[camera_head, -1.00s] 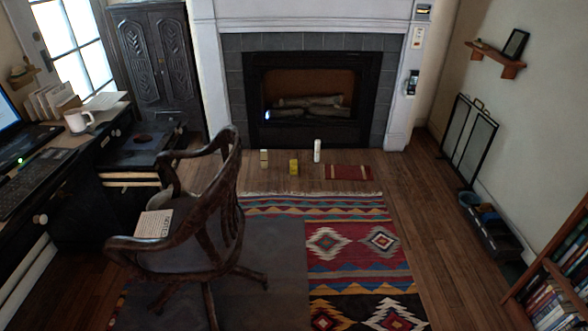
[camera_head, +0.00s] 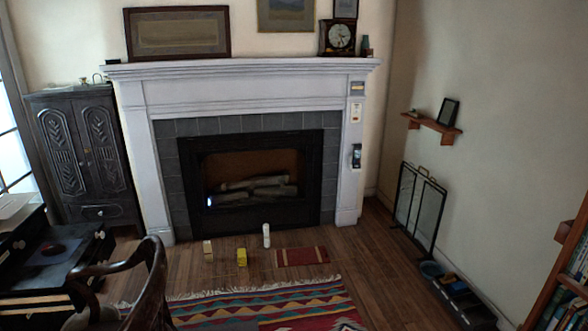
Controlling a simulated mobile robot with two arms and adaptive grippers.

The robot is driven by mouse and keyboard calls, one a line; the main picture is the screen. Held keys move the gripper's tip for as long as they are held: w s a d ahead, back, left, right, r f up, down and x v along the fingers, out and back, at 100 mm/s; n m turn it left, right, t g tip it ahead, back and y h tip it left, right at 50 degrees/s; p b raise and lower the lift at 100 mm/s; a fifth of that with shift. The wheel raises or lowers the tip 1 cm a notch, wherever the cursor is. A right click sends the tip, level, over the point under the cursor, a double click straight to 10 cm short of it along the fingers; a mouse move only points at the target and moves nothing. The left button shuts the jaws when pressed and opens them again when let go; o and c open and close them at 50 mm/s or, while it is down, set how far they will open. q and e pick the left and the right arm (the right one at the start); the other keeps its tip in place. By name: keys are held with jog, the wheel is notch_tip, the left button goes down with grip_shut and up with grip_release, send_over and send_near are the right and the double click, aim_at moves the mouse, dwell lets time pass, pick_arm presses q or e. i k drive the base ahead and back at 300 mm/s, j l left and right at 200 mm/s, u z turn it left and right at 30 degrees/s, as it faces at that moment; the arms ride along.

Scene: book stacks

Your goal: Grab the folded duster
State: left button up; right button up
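A flat red rectangle with a pale stripe near each end (camera_head: 301,256) lies on the wood floor before the fireplace, just beyond the rug. It looks like folded cloth and may be the folded duster; I cannot tell for sure at this distance. A white upright bottle (camera_head: 266,236) stands just left of it. A yellow block-like item (camera_head: 242,257) and a small pale tan item (camera_head: 207,251) stand further left. Neither of my grippers shows in the head view.
A wooden armchair (camera_head: 149,290) fills the lower left beside a dark desk unit (camera_head: 50,262). The patterned rug (camera_head: 320,300) covers the floor in front. A fire screen (camera_head: 419,210) and a dark bin (camera_head: 465,303) line the right wall. Floor right of the red item is clear.

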aim_at(241, 260)
jog(key=i, duration=1.85)
